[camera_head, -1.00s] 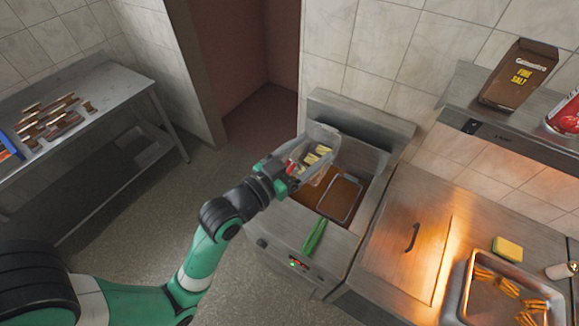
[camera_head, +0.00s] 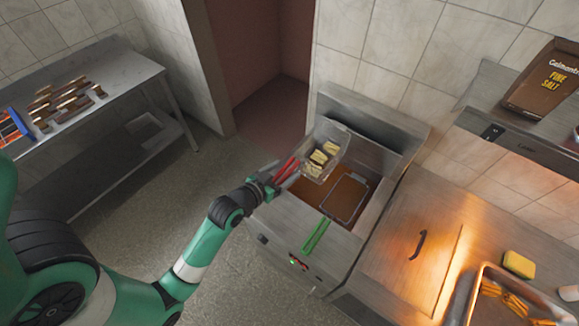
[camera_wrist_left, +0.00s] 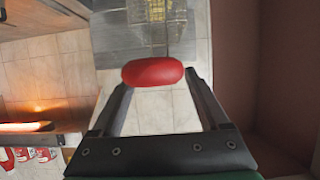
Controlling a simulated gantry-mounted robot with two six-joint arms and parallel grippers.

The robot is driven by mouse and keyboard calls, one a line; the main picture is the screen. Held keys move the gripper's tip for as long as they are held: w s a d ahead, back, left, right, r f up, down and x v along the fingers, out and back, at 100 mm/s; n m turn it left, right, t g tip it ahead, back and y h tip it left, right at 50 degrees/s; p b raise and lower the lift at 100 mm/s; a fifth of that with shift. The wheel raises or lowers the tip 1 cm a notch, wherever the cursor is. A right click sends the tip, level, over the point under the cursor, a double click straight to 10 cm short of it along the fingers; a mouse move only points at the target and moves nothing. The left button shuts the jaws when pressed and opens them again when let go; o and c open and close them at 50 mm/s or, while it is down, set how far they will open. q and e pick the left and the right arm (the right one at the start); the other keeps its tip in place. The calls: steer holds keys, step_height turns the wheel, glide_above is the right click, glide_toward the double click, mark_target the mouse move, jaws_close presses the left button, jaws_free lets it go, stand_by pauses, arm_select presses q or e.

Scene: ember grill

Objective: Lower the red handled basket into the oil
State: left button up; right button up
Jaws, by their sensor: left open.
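The red handled basket (camera_head: 341,143) is a wire basket with pale yellow food pieces inside. It sits at the back left of the fryer, above the brown oil (camera_head: 304,190). Its red handle (camera_head: 287,167) points left toward my left gripper (camera_head: 285,180). In the left wrist view the rounded red handle end (camera_wrist_left: 152,72) shows between the spread fingers of my left gripper (camera_wrist_left: 157,80). The gripper is open; whether a finger touches the handle I cannot tell. My right gripper is not in view.
A second basket (camera_head: 345,198) with a green handle (camera_head: 316,235) sits in the oil at right. A counter with a hatch (camera_head: 412,250), a yellow sponge (camera_head: 518,264) and a tray of fries (camera_head: 480,290) stands right. A steel table (camera_head: 125,85) is far left.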

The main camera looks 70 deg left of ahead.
arm_select(q)
steer(key=x, duration=0.4)
steer(key=shift+c, duration=0.2)
jaws_close()
steer(key=c, duration=0.7)
jaws_free()
jaws_close()
